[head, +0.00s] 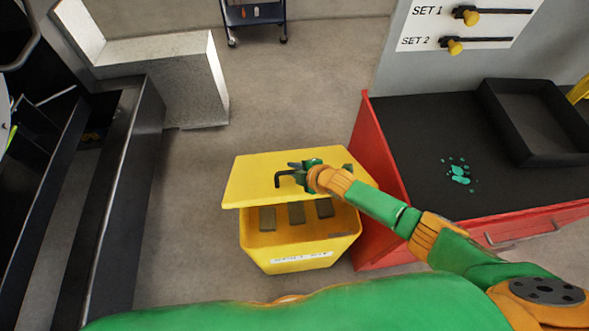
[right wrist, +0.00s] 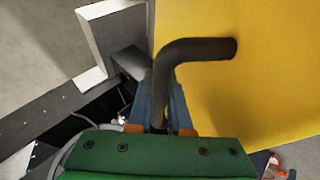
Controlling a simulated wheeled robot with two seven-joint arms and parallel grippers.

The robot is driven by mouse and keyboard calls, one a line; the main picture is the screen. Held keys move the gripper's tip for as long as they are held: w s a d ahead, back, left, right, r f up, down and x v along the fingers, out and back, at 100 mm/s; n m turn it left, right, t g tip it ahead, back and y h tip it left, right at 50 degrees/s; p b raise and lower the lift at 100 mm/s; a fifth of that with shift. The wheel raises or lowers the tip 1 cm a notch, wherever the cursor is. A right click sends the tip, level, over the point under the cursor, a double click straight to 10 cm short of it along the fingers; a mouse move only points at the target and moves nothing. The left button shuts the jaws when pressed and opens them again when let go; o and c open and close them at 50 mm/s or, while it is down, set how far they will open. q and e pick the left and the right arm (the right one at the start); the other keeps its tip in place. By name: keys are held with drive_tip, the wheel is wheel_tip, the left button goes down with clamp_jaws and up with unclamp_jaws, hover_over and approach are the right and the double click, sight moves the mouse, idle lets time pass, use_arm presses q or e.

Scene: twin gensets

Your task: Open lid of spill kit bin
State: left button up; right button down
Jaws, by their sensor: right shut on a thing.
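The yellow spill kit bin (head: 288,251) stands on the floor at the middle of the head view. Its lid (head: 250,181) is partly raised at the front, and several grey pads (head: 297,213) show inside. A dark bent handle (head: 279,179) sits on the lid. My right gripper (head: 294,174) is shut on this handle. In the right wrist view the handle (right wrist: 200,48) runs from the yellow lid (right wrist: 280,70) down between the fingers of my right gripper (right wrist: 166,112). My left gripper is not in view.
A red cabinet (head: 381,140) with a black top stands close to the bin's right side. A black tray (head: 540,122) and a teal spill (head: 460,174) are on that top. Dark equipment (head: 123,190) stands at left, with clear floor (head: 190,220) between.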

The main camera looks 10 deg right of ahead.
drive_tip(key=c, duration=1.1)
unclamp_jaws()
drive_tip(key=shift+r, duration=0.1)
